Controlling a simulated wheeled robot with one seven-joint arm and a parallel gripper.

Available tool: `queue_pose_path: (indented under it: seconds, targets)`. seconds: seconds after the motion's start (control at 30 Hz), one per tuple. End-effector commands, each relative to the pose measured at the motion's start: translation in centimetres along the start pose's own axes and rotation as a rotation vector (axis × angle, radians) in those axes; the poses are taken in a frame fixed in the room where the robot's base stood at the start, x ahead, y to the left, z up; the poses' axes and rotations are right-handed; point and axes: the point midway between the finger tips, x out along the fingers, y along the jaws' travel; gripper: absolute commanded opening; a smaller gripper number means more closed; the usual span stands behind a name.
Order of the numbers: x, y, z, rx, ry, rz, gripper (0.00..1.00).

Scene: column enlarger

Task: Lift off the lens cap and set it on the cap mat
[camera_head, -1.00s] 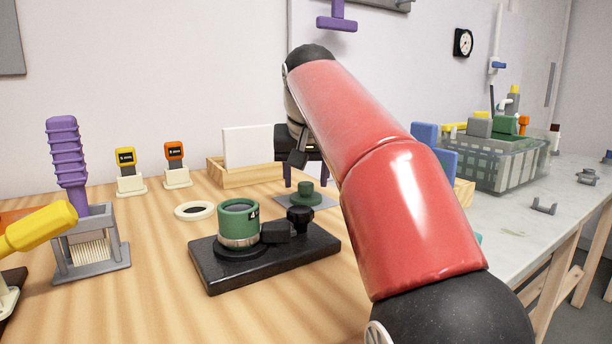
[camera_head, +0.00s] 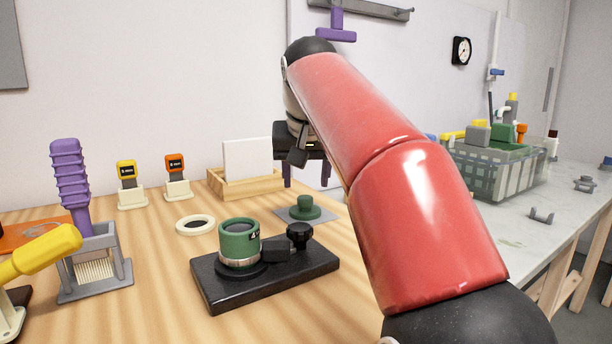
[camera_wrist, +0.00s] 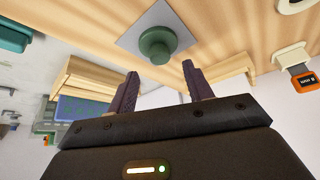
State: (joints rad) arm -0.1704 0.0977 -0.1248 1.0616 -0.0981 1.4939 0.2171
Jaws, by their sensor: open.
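The lens cap (camera_head: 305,208) is a green disc with a raised knob, standing upright on the flat grey cap mat (camera_head: 330,215). The wrist view also shows the cap (camera_wrist: 157,45) and the mat (camera_wrist: 130,42). The green lens barrel (camera_head: 239,241) stands on a black base to the left, its dark top uncovered. My gripper (camera_head: 306,180) is partly hidden by my red arm. Its two dark purple fingers are apart and empty in the wrist view (camera_wrist: 160,76), clear of the cap.
A black knob (camera_head: 299,234) rises from the lens base. A white ring (camera_head: 195,225) lies left of it. A wooden card box (camera_head: 246,184) stands behind. A grey stand with a purple-handled brush (camera_head: 95,265) is at left; a clear basket (camera_head: 500,170) is at right.

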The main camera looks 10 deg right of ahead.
Motion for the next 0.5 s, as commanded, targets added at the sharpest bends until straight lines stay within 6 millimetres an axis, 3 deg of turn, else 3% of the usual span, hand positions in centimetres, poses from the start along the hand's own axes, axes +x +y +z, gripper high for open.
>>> queue_pose_path:
  seconds: [0.5]
  targets:
    - [-2.1, 0.0, 0.0, 0.0, 0.001, 0.0, 0.51]
